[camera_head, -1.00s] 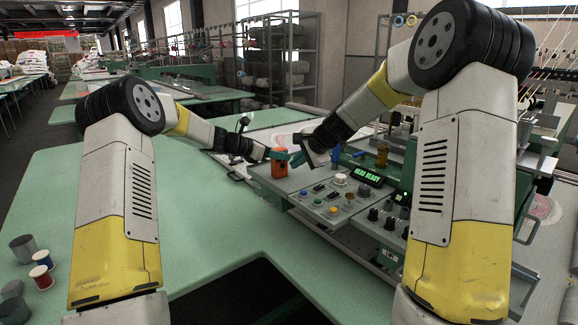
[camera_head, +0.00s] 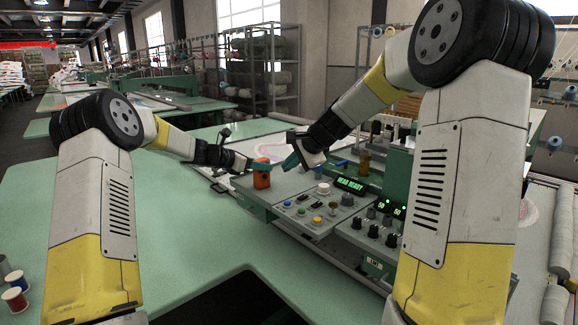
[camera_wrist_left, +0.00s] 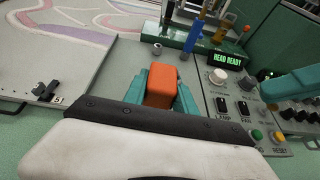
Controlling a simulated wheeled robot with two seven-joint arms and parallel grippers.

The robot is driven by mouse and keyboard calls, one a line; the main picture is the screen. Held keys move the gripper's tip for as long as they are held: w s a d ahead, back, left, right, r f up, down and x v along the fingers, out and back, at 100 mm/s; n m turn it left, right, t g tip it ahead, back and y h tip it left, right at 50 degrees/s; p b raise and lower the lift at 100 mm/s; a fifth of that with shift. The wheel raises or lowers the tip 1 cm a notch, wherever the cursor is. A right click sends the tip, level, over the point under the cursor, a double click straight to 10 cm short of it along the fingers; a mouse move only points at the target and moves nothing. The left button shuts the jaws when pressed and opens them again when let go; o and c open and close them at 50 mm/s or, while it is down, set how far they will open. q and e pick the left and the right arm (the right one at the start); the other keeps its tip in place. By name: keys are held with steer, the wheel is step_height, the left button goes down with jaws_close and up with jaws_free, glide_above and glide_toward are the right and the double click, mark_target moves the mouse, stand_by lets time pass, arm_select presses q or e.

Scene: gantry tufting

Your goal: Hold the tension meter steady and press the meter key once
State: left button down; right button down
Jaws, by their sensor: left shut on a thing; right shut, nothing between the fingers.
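The orange tension meter (camera_head: 261,176) stands upright at the left end of the control panel's top. My left gripper (camera_head: 256,167) is shut on it from the left. In the left wrist view the meter (camera_wrist_left: 161,86) sits between the two teal fingers, which hide its sides. My right gripper (camera_head: 291,163) is shut and empty, just right of the meter and a little above the panel, apart from it. Its teal finger also shows at the right of the left wrist view (camera_wrist_left: 289,82). The meter key cannot be made out in either view.
The control panel (camera_head: 277,205) carries several coloured buttons and knobs, with a lit "HEAD READY" display (camera_head: 350,184) behind them.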

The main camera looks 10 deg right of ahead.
arm_select(q)
steer(key=c, duration=0.9)
jaws_free()
